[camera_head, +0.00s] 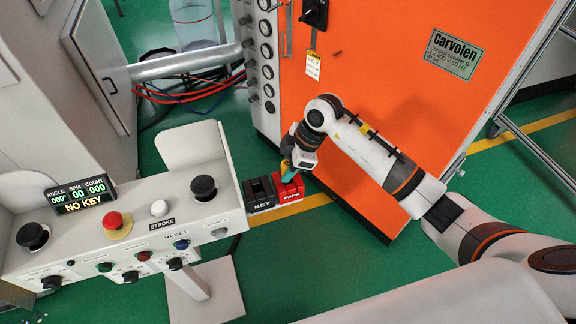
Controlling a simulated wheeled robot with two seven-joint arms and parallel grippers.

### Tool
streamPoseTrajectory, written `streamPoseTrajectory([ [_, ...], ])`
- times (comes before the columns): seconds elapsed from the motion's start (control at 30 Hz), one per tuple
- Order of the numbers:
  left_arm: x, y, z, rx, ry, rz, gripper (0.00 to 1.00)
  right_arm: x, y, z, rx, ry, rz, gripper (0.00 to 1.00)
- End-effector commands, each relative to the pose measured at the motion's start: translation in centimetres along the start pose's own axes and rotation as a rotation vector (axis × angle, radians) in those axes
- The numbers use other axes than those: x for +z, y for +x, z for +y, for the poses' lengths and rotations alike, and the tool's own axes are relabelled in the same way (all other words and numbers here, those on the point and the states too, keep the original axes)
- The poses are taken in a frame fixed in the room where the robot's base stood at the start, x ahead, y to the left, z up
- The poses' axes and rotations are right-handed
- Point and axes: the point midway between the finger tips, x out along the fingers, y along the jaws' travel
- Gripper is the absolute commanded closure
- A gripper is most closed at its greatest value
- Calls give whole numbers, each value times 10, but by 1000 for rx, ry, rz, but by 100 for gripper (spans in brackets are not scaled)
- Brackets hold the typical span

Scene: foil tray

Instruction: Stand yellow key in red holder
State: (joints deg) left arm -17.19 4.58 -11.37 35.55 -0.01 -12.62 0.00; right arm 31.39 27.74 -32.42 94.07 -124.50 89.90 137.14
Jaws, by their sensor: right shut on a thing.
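The red holder (289,191) is a small block with a white label, fixed beside a black block marked KEY (262,194) at the right end of the console. My right gripper (287,172) comes down from above at the red holder, with teal at its fingertips. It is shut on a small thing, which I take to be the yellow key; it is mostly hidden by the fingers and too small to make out. I cannot tell whether the thing touches the holder or is inside it. My left gripper is out of view.
The console (130,238) has knobs, buttons and a red stop button (114,221); its display (80,195) reads NO KEY. A large orange cabinet (385,60) stands close behind the right arm. Green floor lies free below the holders.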

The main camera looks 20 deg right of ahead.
Motion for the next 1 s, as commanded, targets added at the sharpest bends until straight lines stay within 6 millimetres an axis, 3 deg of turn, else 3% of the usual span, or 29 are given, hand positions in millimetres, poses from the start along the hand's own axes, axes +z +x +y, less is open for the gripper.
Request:
streamPoseTrajectory([
  [0.1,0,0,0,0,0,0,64,0,0,0,0,0,0,94],
  [0.13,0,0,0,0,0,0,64,0,0,0,0,0,0,65],
  [0.27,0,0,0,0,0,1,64,0,0,0,0,0,0,45],
  [0.67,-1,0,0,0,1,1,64,0,-9,0,-1,-1,1,45],
  [1.0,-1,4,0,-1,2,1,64,-1,-78,-1,-5,-1,1,45],
])
